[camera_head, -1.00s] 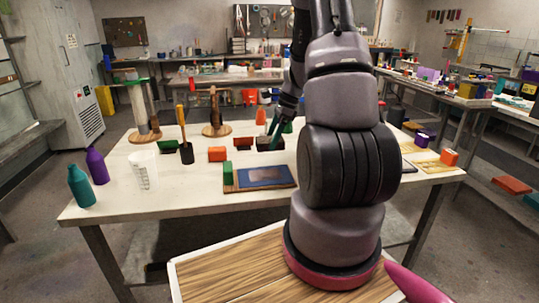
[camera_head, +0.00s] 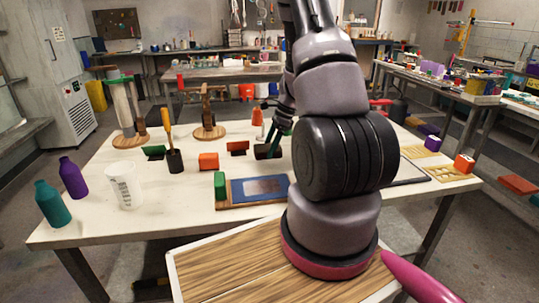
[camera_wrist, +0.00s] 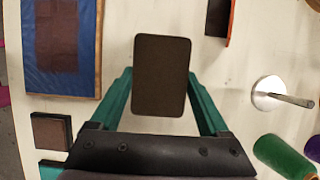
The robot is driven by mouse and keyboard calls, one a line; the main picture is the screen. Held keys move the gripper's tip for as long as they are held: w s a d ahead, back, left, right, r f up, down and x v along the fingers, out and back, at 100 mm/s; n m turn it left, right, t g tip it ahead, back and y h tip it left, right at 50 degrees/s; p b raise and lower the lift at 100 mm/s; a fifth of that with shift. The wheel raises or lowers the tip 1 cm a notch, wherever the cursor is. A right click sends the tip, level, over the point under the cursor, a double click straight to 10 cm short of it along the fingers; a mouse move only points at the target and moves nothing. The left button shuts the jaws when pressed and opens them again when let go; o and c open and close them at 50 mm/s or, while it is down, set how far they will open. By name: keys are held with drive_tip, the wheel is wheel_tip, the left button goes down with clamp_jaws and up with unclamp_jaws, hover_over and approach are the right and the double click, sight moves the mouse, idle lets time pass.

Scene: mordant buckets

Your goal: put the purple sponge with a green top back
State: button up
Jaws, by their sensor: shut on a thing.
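My gripper (camera_head: 274,146) is low over the white table, partly hidden behind my arm in the head view. In the wrist view its teal fingers (camera_wrist: 162,98) are shut on a dark brown block (camera_wrist: 162,75) that shows one flat rounded face. A dark block (camera_head: 267,153) is at the fingers in the head view. No purple or green shows on the held block, so I cannot tell from its colour whether it is the sponge. A purple block (camera_head: 432,143) stands at the table's right end; no green top is visible on it.
A blue mat (camera_head: 279,190) and a green block (camera_head: 220,186) lie near the table's front. Orange blocks (camera_head: 208,161), a dark pot with a tool (camera_head: 174,160), a beaker (camera_head: 123,185) and bottles (camera_head: 52,204) stand to the left. A thin post (camera_wrist: 285,97) stands right of the held block.

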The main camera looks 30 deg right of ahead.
drive_tip(key=shift+f, duration=1.6)
drive_tip(key=o, duration=1)
drive_tip(key=shift+f, duration=0.1)
drive_tip(key=shift+o, duration=0.2)
drive_tip(key=v, duration=1.2)
drive_tip(key=s+a+r+n+t, duration=0.1)
drive_tip(key=a+r+n, duration=0.4)
drive_tip(key=r, duration=0.6)
drive_tip(key=s+a+r+n+t+h, duration=0.2)
drive_tip(key=s+a+r+n+t, duration=0.3)
drive_tip(key=s+a+r+n, duration=0.7)
drive_tip(key=s+a+r, duration=0.1)
drive_tip(key=s+r, duration=0.4)
drive_tip(key=shift+a, duration=0.35)
